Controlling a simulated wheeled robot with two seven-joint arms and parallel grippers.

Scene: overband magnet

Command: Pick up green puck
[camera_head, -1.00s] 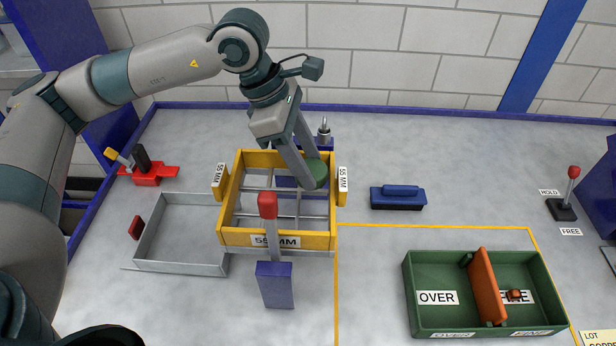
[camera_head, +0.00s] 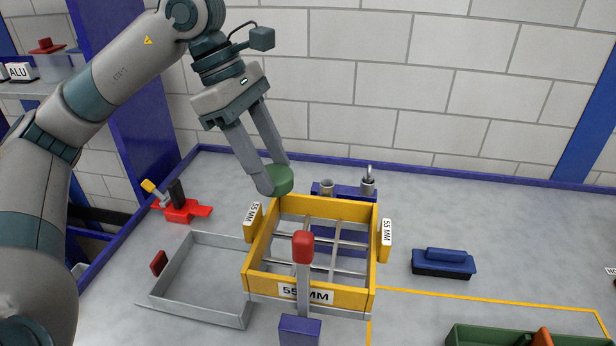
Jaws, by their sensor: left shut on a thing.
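The green puck (camera_head: 281,179) is a thick round disc. My left gripper (camera_head: 272,184) is shut on it and holds it above the back left part of the yellow sieve frame (camera_head: 262,240), which is marked 55 MM. The puck is tilted a little, and the fingers hide its left part. The frame's grid of grey bars shows no other puck on it. My right gripper is not in view.
A grey metal tray (camera_head: 168,312) lies left of the frame. A red-handled lever (camera_head: 303,247) stands in front of it. A red clamp (camera_head: 182,212) is at the back left, a blue brush (camera_head: 443,264) at the right. A green bin (camera_head: 470,336) shows at the lower right edge.

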